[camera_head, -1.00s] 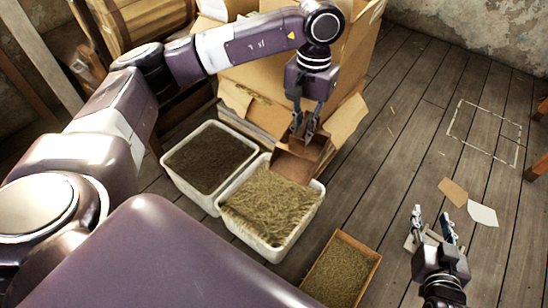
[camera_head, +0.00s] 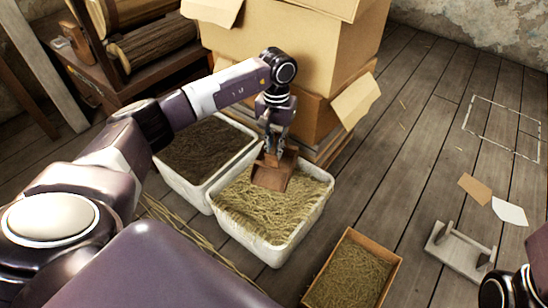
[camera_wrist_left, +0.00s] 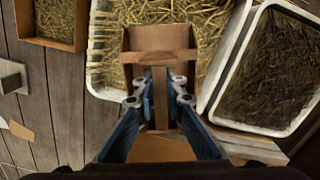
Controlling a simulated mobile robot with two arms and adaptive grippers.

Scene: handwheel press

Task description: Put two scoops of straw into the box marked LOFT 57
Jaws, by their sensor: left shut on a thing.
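My left gripper (camera_head: 272,148) is shut on the brown scoop (camera_head: 272,176), which is tilted, its lower end at the straw. In the left wrist view the fingers (camera_wrist_left: 160,85) grip the scoop (camera_wrist_left: 160,40); I cannot tell how much straw is in it. The white tub (camera_head: 283,254) of pale straw (camera_head: 295,205) is under the scoop; its straw also shows in the left wrist view (camera_wrist_left: 175,12). A low open box (camera_head: 316,291) with greenish-yellow fill stands in front. No LOFT 57 marking is readable. Only part of my right arm shows at the lower right; its fingertips are out of view.
A second white tub (camera_head: 185,190) with darker fill stands left of the straw tub. Large cardboard boxes (camera_head: 290,50) are stacked behind. A small grey bench (camera_head: 455,252) and two flat sheets (camera_head: 490,200) are on the right. The floor between is mostly clear.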

